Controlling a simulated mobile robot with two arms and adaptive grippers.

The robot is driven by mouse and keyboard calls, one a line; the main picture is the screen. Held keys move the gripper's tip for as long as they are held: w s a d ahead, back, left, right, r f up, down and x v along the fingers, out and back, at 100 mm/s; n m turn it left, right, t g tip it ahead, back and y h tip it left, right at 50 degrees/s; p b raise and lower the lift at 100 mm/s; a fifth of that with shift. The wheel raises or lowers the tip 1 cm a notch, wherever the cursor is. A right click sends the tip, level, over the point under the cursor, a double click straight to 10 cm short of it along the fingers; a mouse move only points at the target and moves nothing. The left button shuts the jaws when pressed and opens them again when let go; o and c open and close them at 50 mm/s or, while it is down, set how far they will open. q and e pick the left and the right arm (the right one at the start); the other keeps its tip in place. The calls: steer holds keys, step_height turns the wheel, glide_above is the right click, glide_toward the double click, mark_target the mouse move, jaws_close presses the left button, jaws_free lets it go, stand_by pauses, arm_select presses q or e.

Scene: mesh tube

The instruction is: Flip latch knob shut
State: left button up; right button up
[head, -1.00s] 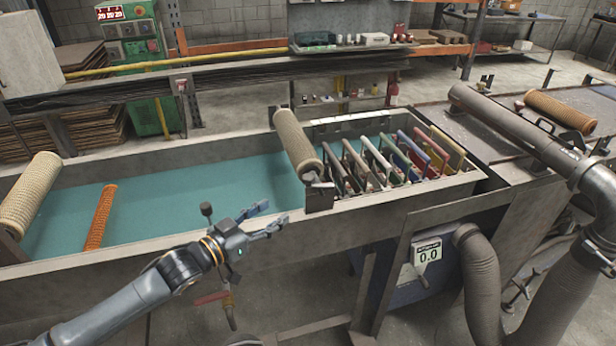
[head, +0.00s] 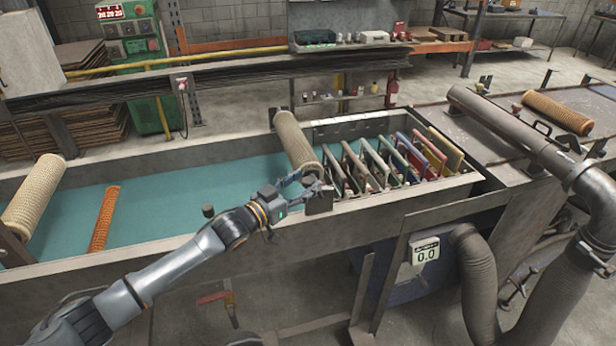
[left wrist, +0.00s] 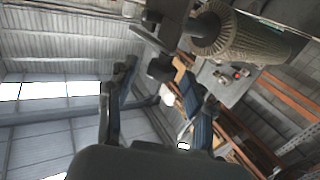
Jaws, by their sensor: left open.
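The mesh tube (head: 295,140) lies across the tank beside the row of colored panels, its near end at the front wall. My left gripper (head: 309,182) is at that near end. In the left wrist view the tube's ribbed end (left wrist: 210,38) shows at the top. A dark, rounded knob (left wrist: 161,67) on a dark latch plate (left wrist: 150,40) appears between the two spread fingers of the gripper (left wrist: 160,85). The fingers look open, with no clear contact on the knob. In the head view the gripper largely hides the latch. My right gripper is out of view.
The tank's front wall (head: 400,208) runs below my left arm. Several colored panels (head: 400,158) stand just right of the tube. An orange tube (head: 104,220) and a beige tube (head: 35,195) lie at left. A dark-topped valve (head: 208,211) stands behind my arm.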

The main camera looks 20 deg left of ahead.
arm_select(q)
steer(key=shift+x, duration=0.95)
jaws_close()
steer(key=shift+d+r+n+t+y+p, duration=0.15)
steer(key=shift+n+t+y+p, duration=0.15)
steer(key=shift+n+y+p, duration=0.3)
steer(key=shift+n+t+y+p, duration=0.55)
steer(key=shift+n+y, duration=0.35)
steer(key=shift+y, duration=0.9)
